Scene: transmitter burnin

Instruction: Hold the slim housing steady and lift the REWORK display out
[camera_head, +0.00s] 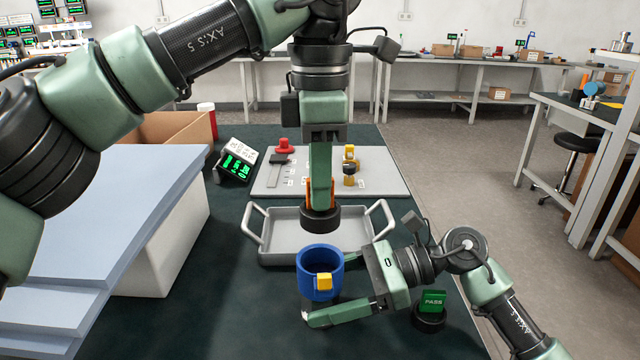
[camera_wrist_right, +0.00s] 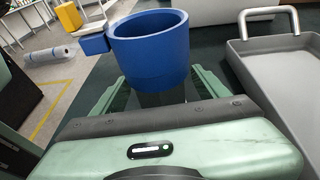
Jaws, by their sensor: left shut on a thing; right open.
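The blue round housing (camera_head: 303,262) stands upright in front of the grey tray, with a yellow block on its near side. It shows in the right wrist view (camera_wrist_right: 150,65) with its top open. My right gripper (camera_head: 325,290) is open, low around the housing, one finger on either side; contact is unclear. My left gripper (camera_head: 320,198) points down, shut on a dark round piece (camera_head: 320,222) above and behind the housing's rim. This may be the REWORK display, but no label is readable. A green PASS display (camera_head: 433,300) on a black round base stands to the right.
The grey tray (camera_head: 275,255) with two handles lies behind the housing. Behind it is a grey board (camera_head: 385,185) with red and yellow parts. A lit green readout (camera_head: 237,168) stands left of the board. Pale blue slabs (camera_head: 110,200) fill the left.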

